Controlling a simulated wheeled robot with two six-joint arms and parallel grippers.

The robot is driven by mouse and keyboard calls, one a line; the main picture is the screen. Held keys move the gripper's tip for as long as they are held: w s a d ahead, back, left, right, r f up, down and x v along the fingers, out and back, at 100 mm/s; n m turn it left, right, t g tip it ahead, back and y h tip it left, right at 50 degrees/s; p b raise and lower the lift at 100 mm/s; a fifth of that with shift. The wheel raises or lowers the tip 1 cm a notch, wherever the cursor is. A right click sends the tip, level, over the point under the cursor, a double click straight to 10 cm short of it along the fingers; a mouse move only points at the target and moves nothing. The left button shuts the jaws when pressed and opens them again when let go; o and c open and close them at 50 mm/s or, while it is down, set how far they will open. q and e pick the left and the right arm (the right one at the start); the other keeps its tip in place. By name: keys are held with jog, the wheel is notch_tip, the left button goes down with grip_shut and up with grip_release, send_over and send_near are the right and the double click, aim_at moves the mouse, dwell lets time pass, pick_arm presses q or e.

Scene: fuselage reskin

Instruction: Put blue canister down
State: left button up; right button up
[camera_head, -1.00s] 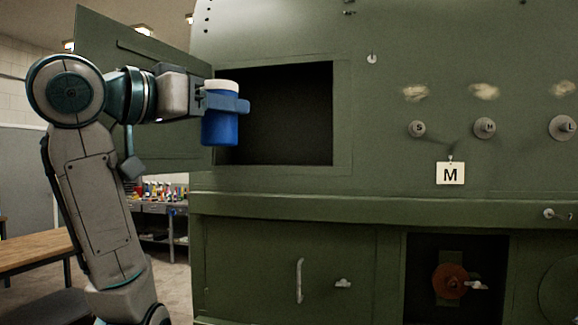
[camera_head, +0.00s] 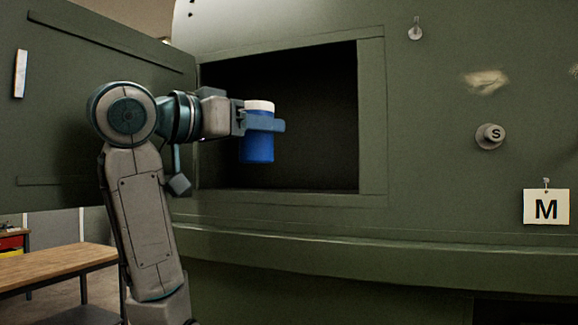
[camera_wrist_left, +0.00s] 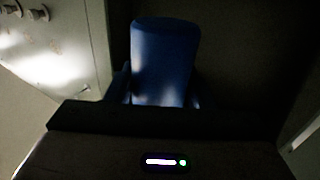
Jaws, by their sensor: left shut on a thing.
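The blue canister (camera_head: 257,149) with a white top is upright in the head view, in front of the dark open compartment (camera_head: 310,120) in the green fuselage. My left gripper (camera_head: 268,124) is shut around the canister's upper part and holds it up. In the left wrist view the canister (camera_wrist_left: 165,60) stands between the fingers, in shadow. I cannot tell from the head view how far it is inside the opening. The compartment's floor and interior are too dark to make out. My right gripper is not in view.
An open green door (camera_head: 95,110) with a white handle hangs left of the opening, behind my arm. A ledge (camera_head: 400,251) runs below the opening. A wooden table (camera_head: 58,264) stands at lower left.

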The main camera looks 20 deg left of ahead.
pick_arm(q)
jog(key=w+p, duration=0.1)
jog(key=w, duration=0.3)
jog(key=w+p, duration=0.2)
jog(key=w, duration=0.2)
jog(key=w+f+p, duration=0.1)
jog(key=w, duration=0.3)
jog(key=shift+w+a+f, duration=0.1)
jog(key=shift+w+a, duration=0.05)
jog(key=shift+w, duration=0.05)
jog(key=shift+w+p, duration=0.35)
jog(key=shift+p, duration=0.2)
jog(key=f+p, duration=0.1)
jog(key=f, duration=0.2)
jog(key=shift+w+p, duration=0.3)
jog(key=shift+p, duration=0.05)
jog(key=shift+f, duration=0.25)
jog(key=shift+s+a+f, duration=0.1)
jog(key=shift+s, duration=0.1)
jog(key=shift+f, duration=0.2)
jog(key=o, duration=0.9)
jog(key=shift+o, duration=0.8)
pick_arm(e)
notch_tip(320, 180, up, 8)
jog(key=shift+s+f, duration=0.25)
pick_arm(q)
jog(key=shift+r, duration=0.1)
